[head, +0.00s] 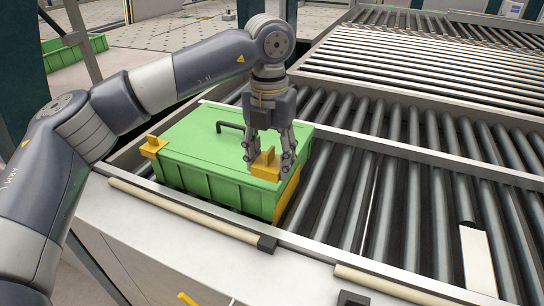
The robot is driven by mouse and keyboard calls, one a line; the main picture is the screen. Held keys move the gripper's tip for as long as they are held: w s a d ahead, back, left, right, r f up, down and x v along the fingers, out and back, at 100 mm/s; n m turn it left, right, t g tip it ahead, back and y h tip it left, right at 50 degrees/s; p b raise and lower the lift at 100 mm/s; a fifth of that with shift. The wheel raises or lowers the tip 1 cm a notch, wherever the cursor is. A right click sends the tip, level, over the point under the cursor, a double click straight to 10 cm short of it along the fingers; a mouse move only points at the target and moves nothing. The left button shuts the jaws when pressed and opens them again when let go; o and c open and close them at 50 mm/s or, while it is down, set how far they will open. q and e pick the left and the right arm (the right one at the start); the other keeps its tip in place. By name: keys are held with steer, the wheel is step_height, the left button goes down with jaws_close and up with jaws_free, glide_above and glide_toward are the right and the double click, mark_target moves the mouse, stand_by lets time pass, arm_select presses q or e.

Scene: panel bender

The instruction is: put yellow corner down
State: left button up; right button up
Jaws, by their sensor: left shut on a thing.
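My left gripper (268,166) points down over the near right corner of a green lidded crate (214,198). It is shut on a yellow corner (265,163), which sits at the lid's corner; I cannot tell whether it touches the lid. Another yellow corner (153,147) sits on the crate's left corner. A yellow piece (288,194) shows on the crate's right end, below the gripper. A black handle (229,127) stands on the lid, partly beside the gripper. My right gripper is not in view.
The crate stands on a roller conveyor (400,205) with metal side rails. Free rollers lie to its right. A pale block (478,260) lies on the rollers at the right. Another green crate (75,48) stands at the back left.

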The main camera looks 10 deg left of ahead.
mark_target(272, 166)
arm_select(q)
steer(key=shift+w+f, duration=0.15)
steer(key=shift+w, duration=0.95)
step_height(272, 166, down, 2)
steer(key=shift+f+p, duration=0.25)
steer(key=shift+p, duration=0.85)
steer(key=shift+f, duration=0.45)
steer(key=shift+f, duration=0.1)
steer(key=shift+f+b, duration=0.55)
steer(key=shift+b, duration=0.1)
steer(key=o, duration=0.9)
steer(key=shift+c, duration=0.2)
steer(key=shift+r, duration=0.1)
